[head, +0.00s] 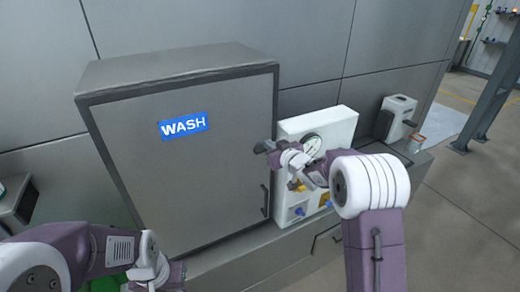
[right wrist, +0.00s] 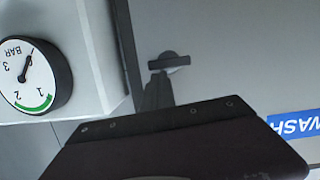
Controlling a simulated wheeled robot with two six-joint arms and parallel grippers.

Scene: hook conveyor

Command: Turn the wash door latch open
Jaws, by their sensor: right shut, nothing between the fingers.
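The grey wash cabinet door (head: 190,170) is closed and bears a blue WASH label (head: 183,125). Its latch (right wrist: 169,62) is a short dark bar on a round base, lying crosswise in the right wrist view near the door's edge. In the head view the latch (head: 260,148) is small and partly crowded by my gripper. My right gripper (head: 275,147) is shut and empty, pointing at the latch. In the right wrist view its fingertips (right wrist: 158,80) are just short of the latch, with a small gap in the picture. My left gripper (head: 172,274) is low at the front; its jaws are unclear.
A dark vertical handle (head: 265,200) is on the door below the latch. A white box (head: 335,124) with a pressure gauge (right wrist: 28,75) stands right of the cabinet, close to my right arm. A grey device (head: 398,115) stands farther right on the counter.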

